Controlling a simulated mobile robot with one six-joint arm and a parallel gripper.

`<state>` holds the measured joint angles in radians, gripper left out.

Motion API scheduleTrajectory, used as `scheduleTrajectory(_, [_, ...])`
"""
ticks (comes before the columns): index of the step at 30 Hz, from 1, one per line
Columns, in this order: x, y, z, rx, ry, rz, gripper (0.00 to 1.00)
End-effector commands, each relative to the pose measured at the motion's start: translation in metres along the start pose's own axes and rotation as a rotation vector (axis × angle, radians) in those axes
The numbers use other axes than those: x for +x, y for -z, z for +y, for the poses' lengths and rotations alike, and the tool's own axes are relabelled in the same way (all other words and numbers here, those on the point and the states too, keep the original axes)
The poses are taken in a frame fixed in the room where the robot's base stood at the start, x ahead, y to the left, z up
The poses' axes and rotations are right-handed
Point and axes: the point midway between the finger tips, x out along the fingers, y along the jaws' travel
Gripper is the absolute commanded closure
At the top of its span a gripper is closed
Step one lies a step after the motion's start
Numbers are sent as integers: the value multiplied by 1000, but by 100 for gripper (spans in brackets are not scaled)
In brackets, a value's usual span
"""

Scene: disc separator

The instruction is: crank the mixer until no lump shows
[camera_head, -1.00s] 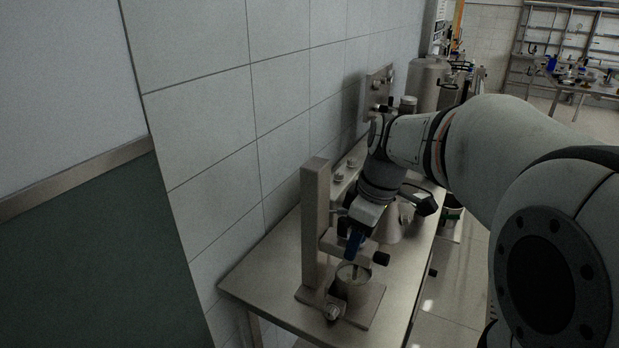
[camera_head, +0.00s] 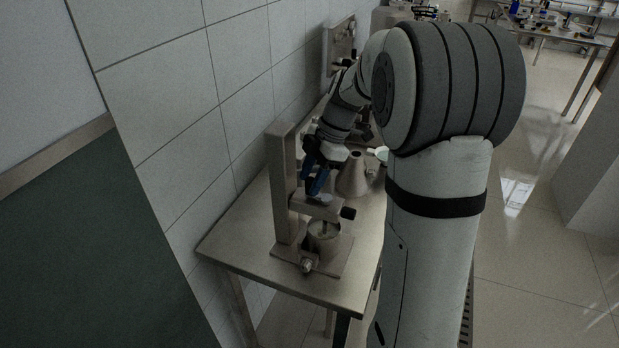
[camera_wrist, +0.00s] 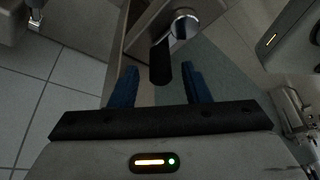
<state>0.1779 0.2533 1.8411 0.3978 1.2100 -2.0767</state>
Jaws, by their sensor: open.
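The mixer (camera_head: 285,190) is a grey metal stand with an upright post, a side arm and a flat base on the bench. A metal cup (camera_head: 323,240) sits on its base under the arm, with a shaft reaching down into it. Whether lumps are in the cup is too small to tell. A black knob (camera_head: 347,213) is at the arm's right end. My gripper (camera_head: 316,186) is just above the arm, its blue fingers pointing down. In the wrist view my gripper (camera_wrist: 158,75) is open, with a black handle (camera_wrist: 161,64) between its fingers, apart from both. A shiny metal cap (camera_wrist: 184,24) adjoins the handle.
The metal bench (camera_head: 235,240) runs along the tiled wall (camera_head: 180,110). A grey cone-shaped vessel (camera_head: 352,175) stands just behind the mixer. The bench's front left corner is clear. Open floor (camera_head: 520,240) lies to the right.

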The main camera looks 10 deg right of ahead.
Motion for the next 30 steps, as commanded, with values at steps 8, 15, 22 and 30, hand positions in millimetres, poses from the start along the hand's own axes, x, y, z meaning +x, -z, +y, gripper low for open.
scheduleTrajectory(8, [13, 0, 0, 0, 0, -1, 57])
scheduleTrajectory(15, [13, 0, 0, 0, 0, -1, 64])
scheduleTrajectory(22, [13, 1, 0, -1, 0, -1, 83])
scheduleTrajectory(30, [13, 1, 0, -1, 0, -1, 100])
